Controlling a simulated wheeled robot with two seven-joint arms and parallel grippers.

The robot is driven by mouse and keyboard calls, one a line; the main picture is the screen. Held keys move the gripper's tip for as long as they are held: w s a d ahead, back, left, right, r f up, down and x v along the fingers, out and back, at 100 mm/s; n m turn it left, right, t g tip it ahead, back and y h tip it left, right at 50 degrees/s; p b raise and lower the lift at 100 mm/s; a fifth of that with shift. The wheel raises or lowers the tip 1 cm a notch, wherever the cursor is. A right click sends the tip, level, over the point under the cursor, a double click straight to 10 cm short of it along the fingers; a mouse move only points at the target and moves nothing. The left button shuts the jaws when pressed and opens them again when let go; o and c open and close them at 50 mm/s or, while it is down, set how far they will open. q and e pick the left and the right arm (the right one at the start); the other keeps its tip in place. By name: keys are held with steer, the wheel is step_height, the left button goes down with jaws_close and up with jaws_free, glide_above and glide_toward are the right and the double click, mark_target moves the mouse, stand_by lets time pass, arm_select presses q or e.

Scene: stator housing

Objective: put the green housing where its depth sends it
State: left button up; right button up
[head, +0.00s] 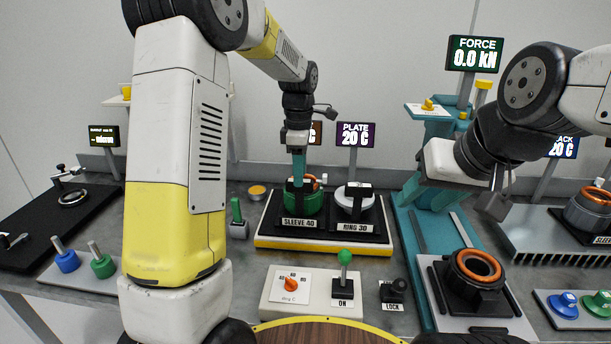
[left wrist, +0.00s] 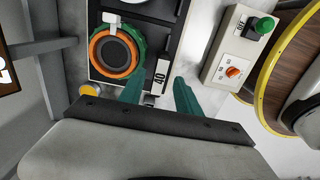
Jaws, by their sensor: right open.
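The green housing (head: 304,203) sits upright in the SLEEVE 40 place of the plate station (head: 325,244). In the left wrist view the housing (left wrist: 139,50) shows as a green ring with an orange ring and dark bore inside. My left gripper (head: 298,182) hangs over it in the head view. In the left wrist view that gripper (left wrist: 158,92) has its two teal fingers apart, with nothing between them and the housing off to one side. My right gripper (head: 494,200) is open and empty, above and near the press stand (head: 419,240).
A pale RING 30 part (head: 353,212) stands beside the housing. A dial box (head: 310,295) with a green-knobbed lever and a LOCK knob (head: 393,291) lie in front. A dark fixture with an orange ring (head: 478,266) is on the press. Blue (head: 66,260) and green (head: 102,265) gauges lie left.

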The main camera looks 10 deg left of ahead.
arm_select(q)
step_height(320, 180, up, 9)
steer(key=s+a+r+m+t+h, duration=0.1)
steer(key=s+a+r+m+t, duration=0.15)
steer(key=s+r+m, duration=0.4)
steer(key=s+a+f+m+t, duration=0.1)
steer(key=s+f+m+t, duration=0.1)
steer(key=s+m, duration=0.4)
steer(key=s+a+f+m+t+h, duration=0.1)
steer(key=s+m, duration=0.5)
steer(key=s, duration=0.7)
steer(key=shift+s+a+f+t, duration=0.15)
steer(key=shift+s+f+t, duration=0.15)
steer(key=shift+f, duration=0.4)
